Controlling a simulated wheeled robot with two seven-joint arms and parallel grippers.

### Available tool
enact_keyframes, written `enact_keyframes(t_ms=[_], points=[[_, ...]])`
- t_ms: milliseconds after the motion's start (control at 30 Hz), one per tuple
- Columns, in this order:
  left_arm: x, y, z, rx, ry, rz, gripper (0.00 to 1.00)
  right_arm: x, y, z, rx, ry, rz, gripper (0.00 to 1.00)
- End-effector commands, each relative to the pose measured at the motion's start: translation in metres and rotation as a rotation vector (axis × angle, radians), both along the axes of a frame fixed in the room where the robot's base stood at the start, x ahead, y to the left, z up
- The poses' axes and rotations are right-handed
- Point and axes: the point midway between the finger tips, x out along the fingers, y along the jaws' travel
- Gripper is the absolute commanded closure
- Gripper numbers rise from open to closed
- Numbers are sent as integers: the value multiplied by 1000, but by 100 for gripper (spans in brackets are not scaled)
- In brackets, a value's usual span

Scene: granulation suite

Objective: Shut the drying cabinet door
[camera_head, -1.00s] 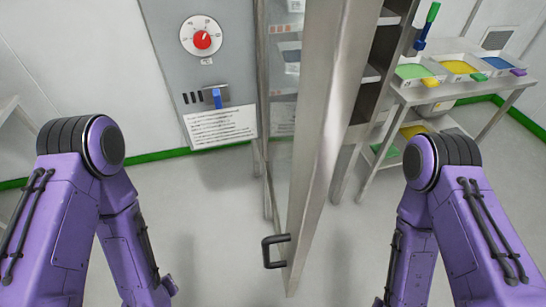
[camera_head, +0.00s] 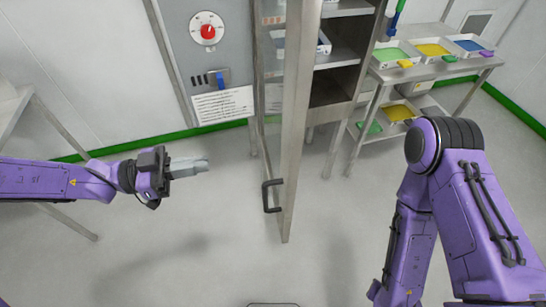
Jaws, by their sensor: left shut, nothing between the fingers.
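The drying cabinet door (camera_head: 297,110) stands open, its metal edge pointing toward me. Its dark handle (camera_head: 269,196) is low on the left face. The cabinet's shelved interior (camera_head: 337,75) shows to the right of the door. My left gripper (camera_head: 205,165) is shut and empty, pointing right. It is to the left of the door and handle, apart from both. My right arm is at the right of the view, but its gripper is out of sight.
A control panel with a red dial (camera_head: 208,31) and blue switch (camera_head: 220,81) is left of the door. A steel table (camera_head: 452,71) with trays of coloured material stands at the right. Another table (camera_head: 20,105) is at the far left. The floor between is clear.

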Motion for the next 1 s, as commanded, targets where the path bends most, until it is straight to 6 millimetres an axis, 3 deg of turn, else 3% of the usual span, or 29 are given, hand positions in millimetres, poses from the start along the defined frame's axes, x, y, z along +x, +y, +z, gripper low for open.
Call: enact_keyframes(t_ms=[600, 800, 1000], points=[[27, -123, 1, -1, 11, -20, 100, -1, 0, 27, 0, 1, 0, 57], [31, -141, 0, -1, 8, -20, 100, -1, 0, 32, 0, 1, 0, 57], [31, -142, -1, -1, 7, -19, 100, -1, 0, 32, 0, 1, 0, 57]])
